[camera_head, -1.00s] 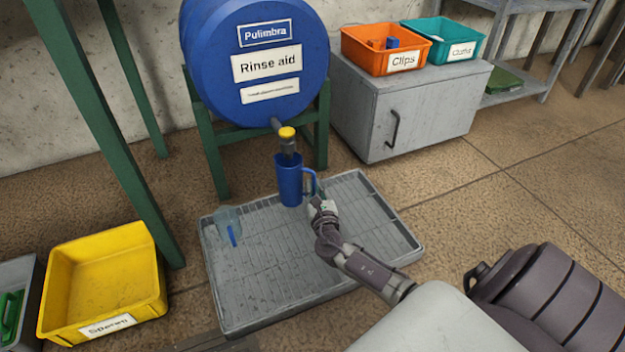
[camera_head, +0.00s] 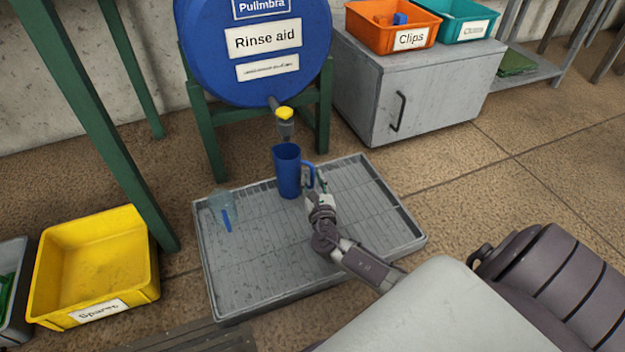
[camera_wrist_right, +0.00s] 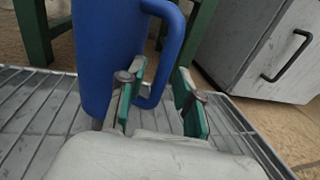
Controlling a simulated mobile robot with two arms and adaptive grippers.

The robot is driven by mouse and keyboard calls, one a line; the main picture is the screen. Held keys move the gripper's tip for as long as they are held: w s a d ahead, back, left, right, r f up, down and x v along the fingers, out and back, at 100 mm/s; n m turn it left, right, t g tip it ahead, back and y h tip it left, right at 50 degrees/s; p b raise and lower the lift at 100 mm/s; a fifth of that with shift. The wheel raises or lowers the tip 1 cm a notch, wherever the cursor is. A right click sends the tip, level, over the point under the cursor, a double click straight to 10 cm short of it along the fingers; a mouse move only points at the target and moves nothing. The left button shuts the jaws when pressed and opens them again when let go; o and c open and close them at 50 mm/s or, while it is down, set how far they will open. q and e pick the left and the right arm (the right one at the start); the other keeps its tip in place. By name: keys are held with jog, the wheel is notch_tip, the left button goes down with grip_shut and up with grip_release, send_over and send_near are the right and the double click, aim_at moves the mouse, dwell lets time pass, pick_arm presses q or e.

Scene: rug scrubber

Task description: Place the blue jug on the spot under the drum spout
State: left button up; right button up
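The blue jug (camera_head: 288,172) stands upright on the grey slatted tray (camera_head: 250,280), below the drum spout (camera_head: 285,128) with its yellow cap. A small gap shows between spout and jug rim. The jug's handle points right. My right gripper (camera_head: 315,183) is at the handle. In the right wrist view the gripper (camera_wrist_right: 160,78) has its green-padded fingers apart, one on either side of the jug's handle (camera_wrist_right: 176,45), with space between them. The spot under the jug is hidden. My left gripper is not in view.
The blue drum (camera_head: 255,60) rests on a green stand. A yellow bin (camera_head: 95,265) is at left; a grey cabinet (camera_head: 430,95) with an orange Clips bin (camera_head: 392,25) is at back right. Floor at right is clear.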

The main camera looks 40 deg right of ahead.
jog(key=shift+r, duration=0.1)
jog(key=shift+r+p, duration=0.2)
jog(key=shift+p, duration=0.1)
jog(key=p+v, duration=0.4)
jog(key=v, duration=0.7)
jog(key=shift+s+a+p, duration=0.15)
jog(key=shift+s+p, duration=0.1)
jog(key=shift+p, duration=0.15)
jog(key=shift+s+a, duration=0.1)
jog(key=shift+s, duration=0.1)
